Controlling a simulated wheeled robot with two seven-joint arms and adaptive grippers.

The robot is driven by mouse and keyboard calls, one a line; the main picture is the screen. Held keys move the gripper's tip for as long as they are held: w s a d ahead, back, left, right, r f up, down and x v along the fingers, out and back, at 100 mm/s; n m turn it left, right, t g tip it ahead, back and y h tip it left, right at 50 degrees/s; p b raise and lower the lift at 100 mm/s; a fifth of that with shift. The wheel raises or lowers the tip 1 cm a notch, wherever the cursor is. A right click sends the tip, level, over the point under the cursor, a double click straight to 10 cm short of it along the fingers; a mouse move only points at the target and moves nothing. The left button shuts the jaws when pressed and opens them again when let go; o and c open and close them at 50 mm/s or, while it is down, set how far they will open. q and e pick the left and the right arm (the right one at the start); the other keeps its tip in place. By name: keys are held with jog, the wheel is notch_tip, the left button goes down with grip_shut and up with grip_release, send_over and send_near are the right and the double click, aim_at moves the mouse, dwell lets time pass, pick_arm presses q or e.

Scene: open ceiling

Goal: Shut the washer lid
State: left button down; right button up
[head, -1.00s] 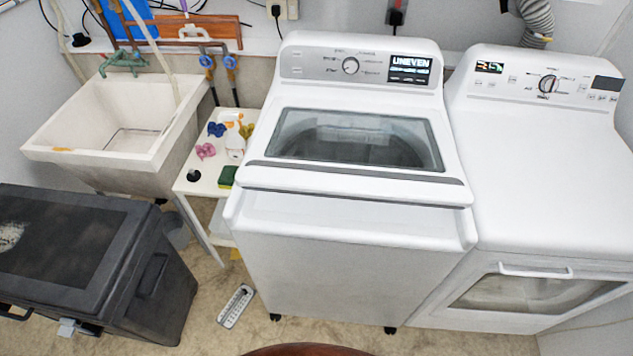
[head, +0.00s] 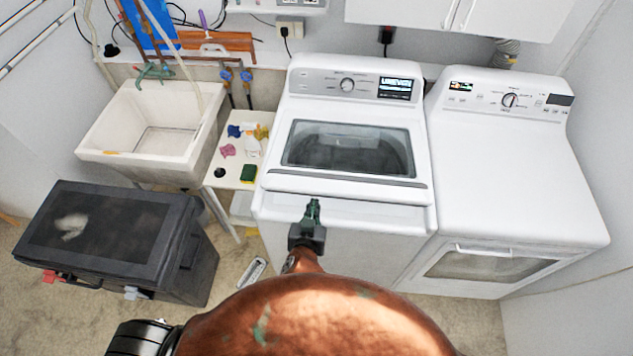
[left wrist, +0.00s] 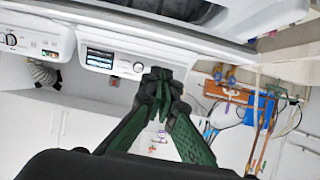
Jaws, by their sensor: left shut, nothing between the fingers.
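The white washer (head: 345,215) stands at the centre of the head view. Its white lid (head: 345,185), with a dark glass window and a grey front strip, lies low and nearly flat over the tub. I cannot tell whether a small gap is left under its front edge. My left gripper (head: 313,205) is shut and empty, with its green fingers in front of the lid's front edge in the head view. I cannot tell if it touches the washer. In the left wrist view the shut fingers (left wrist: 160,78) show below the washer's control panel (left wrist: 110,60). My right gripper is out of view.
A white dryer (head: 510,165) stands close at the washer's right. A small white table (head: 233,172) with small items, a sink (head: 150,135) and a dark bin (head: 105,235) are at the left. Cabinets (head: 430,15) hang above.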

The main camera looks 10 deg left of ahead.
pick_arm(q)
notch_tip(320, 180, up, 2)
jog(key=p, duration=0.2)
send_over(317, 192)
jog(key=s, duration=0.1)
notch_tip(317, 192, down, 3)
notch_tip(317, 192, down, 3)
jog(key=shift+s+r, duration=0.1)
jog(key=shift+s+d+f+p, duration=0.1)
jog(key=shift+f+p, duration=0.1)
jog(key=shift+f, duration=0.25)
jog(key=shift+s+d+f+p, duration=0.1)
jog(key=shift+f+p, duration=0.05)
jog(key=shift+f, duration=0.25)
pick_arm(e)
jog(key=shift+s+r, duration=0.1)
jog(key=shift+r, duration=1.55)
